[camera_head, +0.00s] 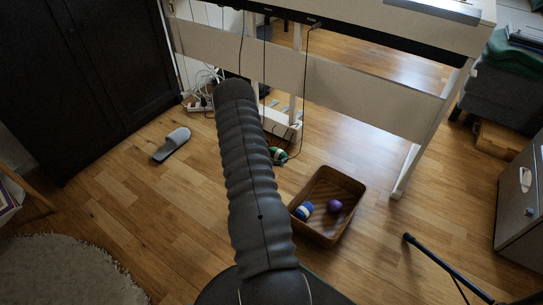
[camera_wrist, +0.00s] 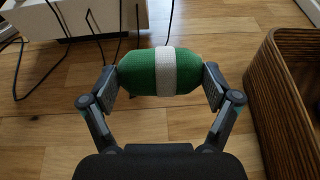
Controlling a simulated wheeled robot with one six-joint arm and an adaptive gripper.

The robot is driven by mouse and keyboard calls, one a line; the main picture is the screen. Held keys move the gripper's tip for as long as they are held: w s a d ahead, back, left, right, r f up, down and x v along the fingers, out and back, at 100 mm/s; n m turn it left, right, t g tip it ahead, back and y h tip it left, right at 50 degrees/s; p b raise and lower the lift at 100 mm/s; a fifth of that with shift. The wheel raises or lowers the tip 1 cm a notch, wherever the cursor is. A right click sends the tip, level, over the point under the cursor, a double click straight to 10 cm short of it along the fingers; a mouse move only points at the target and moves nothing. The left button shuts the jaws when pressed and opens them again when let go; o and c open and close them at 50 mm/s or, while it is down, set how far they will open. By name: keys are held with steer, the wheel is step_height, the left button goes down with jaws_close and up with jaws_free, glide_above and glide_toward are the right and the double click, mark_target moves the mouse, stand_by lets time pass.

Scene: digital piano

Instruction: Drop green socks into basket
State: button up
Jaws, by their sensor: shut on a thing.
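The green socks (camera_wrist: 140,73) are a rolled green bundle with a white band. My gripper (camera_wrist: 160,80) is shut on them, with one finger at each end of the roll in the wrist view. In the head view the green socks (camera_head: 278,155) show just past my arm, left of the basket; my gripper is mostly hidden there behind the arm. The brown woven basket (camera_head: 350,187) stands on the wooden floor, open at the top. Its wall (camera_wrist: 283,110) is at the right of the wrist view, apart from the socks.
The basket holds a blue and white rolled bundle (camera_head: 304,210) and a purple ball (camera_head: 335,206). The white piano stand (camera_head: 350,85) with hanging cables is behind. A grey slipper (camera_head: 172,143) lies left. A black stand leg (camera_head: 445,265) is at front right.

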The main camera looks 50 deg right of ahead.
steer(key=s+a+r+m+g+y+p, duration=0.1)
steer(key=s+r+m+g+p, duration=0.15)
steer(key=s, duration=0.65)
steer(key=s+r+m+g+y+p, duration=0.1)
steer(key=s+m+g, duration=0.25)
steer(key=s, duration=0.55)
steer(key=s+a+r+m+g+y+p, duration=0.1)
steer(key=s+m+g+p, duration=0.15)
steer(key=s, duration=0.55)
steer(key=shift+g, duration=0.35)
steer(key=f+b, duration=0.1)
steer(key=f, duration=0.1)
steer(key=f+b, duration=0.2)
steer(key=f, duration=0.1)
steer(key=shift+s+f, duration=0.2)
steer(key=shift+f, duration=0.1)
steer(key=o, duration=0.8)
steer(key=shift+o, duration=0.2)
